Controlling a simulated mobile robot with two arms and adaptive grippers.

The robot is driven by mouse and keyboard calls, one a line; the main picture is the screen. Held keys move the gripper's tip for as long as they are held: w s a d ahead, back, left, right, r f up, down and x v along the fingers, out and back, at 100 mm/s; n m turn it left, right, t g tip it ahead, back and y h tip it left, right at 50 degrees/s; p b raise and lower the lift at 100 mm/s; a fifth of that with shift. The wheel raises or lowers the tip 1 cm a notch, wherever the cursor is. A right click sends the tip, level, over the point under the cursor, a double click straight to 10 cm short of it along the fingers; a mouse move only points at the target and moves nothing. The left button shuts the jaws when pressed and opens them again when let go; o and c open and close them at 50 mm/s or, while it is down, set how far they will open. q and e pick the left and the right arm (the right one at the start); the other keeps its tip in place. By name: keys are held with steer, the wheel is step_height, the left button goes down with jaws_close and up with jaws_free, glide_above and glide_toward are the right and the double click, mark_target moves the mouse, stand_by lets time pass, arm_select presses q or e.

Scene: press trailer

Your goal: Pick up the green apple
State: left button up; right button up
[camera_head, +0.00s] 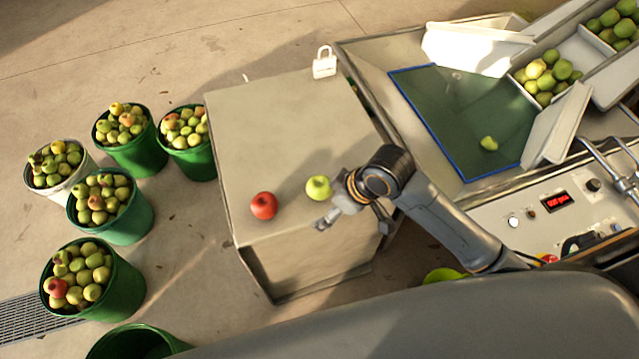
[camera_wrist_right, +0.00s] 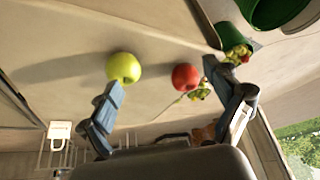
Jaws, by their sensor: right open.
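The green apple (camera_head: 318,188) sits on top of the beige box (camera_head: 270,125) near its front edge, with a red apple (camera_head: 264,206) to its left. My right gripper (camera_head: 329,205) is open at the front right of the green apple. In the right wrist view, the green apple (camera_wrist_right: 124,67) shows just beyond the tip of the left finger, and the red apple (camera_wrist_right: 186,77) lies between the two fingers, farther off. I cannot tell if the finger touches the green apple. My left gripper is not in view.
A white padlock-shaped object (camera_head: 324,66) stands at the box's back edge. Several green buckets of apples (camera_head: 133,150) stand on the floor at left. A metal machine with a green bed (camera_head: 460,120) and a control panel (camera_head: 560,205) is at right. The box top's middle is clear.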

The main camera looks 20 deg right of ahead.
steer(key=n, duration=0.2)
glide_toward(322, 182)
steer(key=shift+g, duration=0.4)
steer(key=p+x, duration=0.1)
steer(key=x, duration=0.5)
steer(key=shift+w+a+f, duration=0.1)
steer(key=shift+w+a, duration=0.15)
steer(key=shift+w+a+f, duration=0.1)
steer(key=shift+f, duration=0.4)
steer(key=shift+p+x, duration=0.6)
steer(key=shift+x, duration=1.55)
steer(key=c, duration=1.3)
arm_select(q)
steer(key=shift+w+a+r, duration=0.1)
steer(key=shift+w+r, duration=0.1)
steer(key=shift+r, duration=0.4)
steer(key=shift+w+a+r, duration=0.1)
steer(key=shift+w+r, duration=0.1)
steer(key=shift+r, duration=0.4)
arm_select(e)
steer(key=shift+c, duration=0.2)
steer(key=shift+w+r, duration=0.1)
